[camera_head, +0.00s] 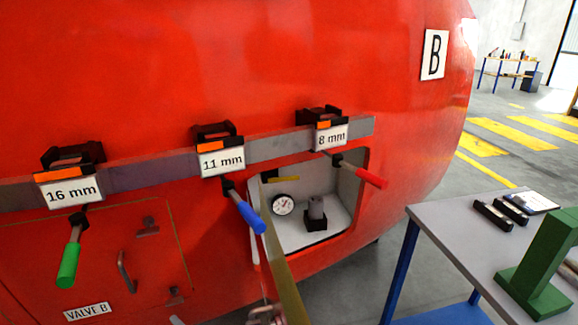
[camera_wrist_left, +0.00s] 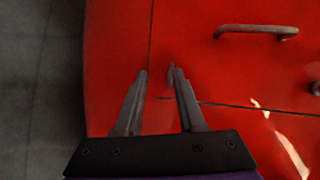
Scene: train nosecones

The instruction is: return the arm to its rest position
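My left gripper (camera_wrist_left: 158,72) shows in the left wrist view. Its two grey fingers are apart with nothing between them. They point at the red nosecone surface (camera_wrist_left: 115,50), near a thin seam and a small fitting just beyond the fingertips. Whether they touch it I cannot tell. A metal handle (camera_wrist_left: 256,31) is on the red surface to the upper right, apart from the fingers.
The red nosecone (camera_head: 250,60) carries a rail with green (camera_head: 69,258), blue (camera_head: 244,211) and red-handled (camera_head: 362,173) tools. An open compartment (camera_head: 340,205) holds a gauge (camera_head: 283,205). A grey table (camera_head: 440,222) with a green stand (camera_head: 545,265) is at right. Floor lies beyond.

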